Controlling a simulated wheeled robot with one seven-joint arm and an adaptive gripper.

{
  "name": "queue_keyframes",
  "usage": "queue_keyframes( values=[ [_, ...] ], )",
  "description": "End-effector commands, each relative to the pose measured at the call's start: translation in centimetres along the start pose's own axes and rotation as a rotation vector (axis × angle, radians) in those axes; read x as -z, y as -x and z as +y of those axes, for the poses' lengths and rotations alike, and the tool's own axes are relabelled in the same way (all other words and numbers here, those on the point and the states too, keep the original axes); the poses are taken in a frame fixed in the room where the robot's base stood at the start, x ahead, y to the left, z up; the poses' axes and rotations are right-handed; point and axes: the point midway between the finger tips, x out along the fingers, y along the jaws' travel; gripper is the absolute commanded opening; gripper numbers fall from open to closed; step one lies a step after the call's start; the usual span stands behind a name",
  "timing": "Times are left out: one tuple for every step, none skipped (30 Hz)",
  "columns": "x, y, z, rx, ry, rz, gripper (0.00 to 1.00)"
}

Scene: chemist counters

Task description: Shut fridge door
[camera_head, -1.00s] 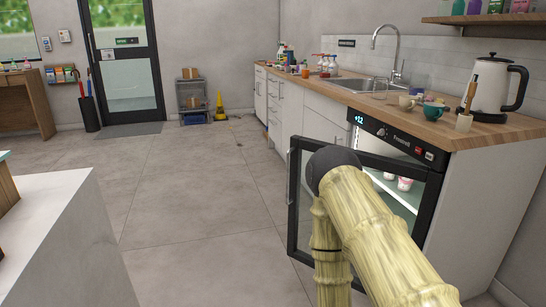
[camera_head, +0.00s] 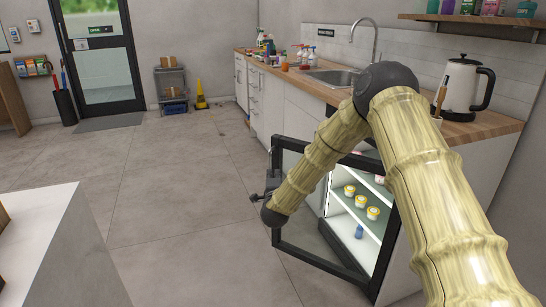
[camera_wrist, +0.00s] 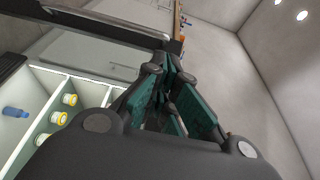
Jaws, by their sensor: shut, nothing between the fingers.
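The fridge door (camera_head: 322,264) is a black-framed glass panel standing open, swung out from the under-counter fridge (camera_head: 340,222). White lit shelves with yellow-lidded tubs (camera_head: 373,213) and a blue item (camera_head: 359,231) show inside. My gripper (camera_head: 256,197) is at the door's free left edge, partly hidden behind my forearm; I cannot tell whether it touches the frame. In the wrist view my gripper (camera_wrist: 167,82) has its green-padded fingers shut and empty. Black frame bars cross beyond the fingers, and the fridge shelves (camera_wrist: 78,92) show at left.
The wooden counter (camera_head: 484,131) above the fridge carries a white kettle (camera_head: 462,86) and, farther back, a sink (camera_head: 331,77) with bottles. A white block (camera_head: 62,245) stands at left. The floor (camera_head: 175,200) between is clear.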

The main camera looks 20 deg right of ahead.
Motion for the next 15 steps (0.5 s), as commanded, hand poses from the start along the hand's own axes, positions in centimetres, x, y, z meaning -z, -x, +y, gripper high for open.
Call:
queue_keyframes(
  values=[
    [0.1,-0.3,-0.1,0.003,-0.004,0.002,0.0],
    [0.0,-0.6,-0.1,0.003,-0.004,0.002,0.0],
    [0.0,-1.0,0.0,0.003,-0.004,0.002,0.0],
    [0.0,-1.3,0.0,0.003,-0.003,0.002,0.0],
    [0.0,-1.7,0.1,0.003,-0.002,0.002,0.0],
    [0.0,-2.2,0.1,0.003,-0.002,0.002,0.0],
    [0.0,-2.7,0.1,0.003,-0.001,0.002,0.0],
    [0.1,-3.2,0.1,0.002,-0.001,0.002,0.0],
    [0.1,-3.9,0.1,0.003,-0.001,0.002,0.0],
    [0.1,-4.4,0.1,0.002,0.0,0.002,0.0],
    [0.1,-4.9,0.1,0.003,0.0,0.002,0.0],
    [0.1,-5.5,0.1,0.002,0.0,0.002,0.0],
    [0.1,-6.0,0.1,0.002,0.0,0.002,0.0],
    [0.0,-6.5,0.1,0.002,0.0,0.002,0.0],
    [0.0,-7.2,0.1,0.002,0.0,0.001,0.0]
  ],
)
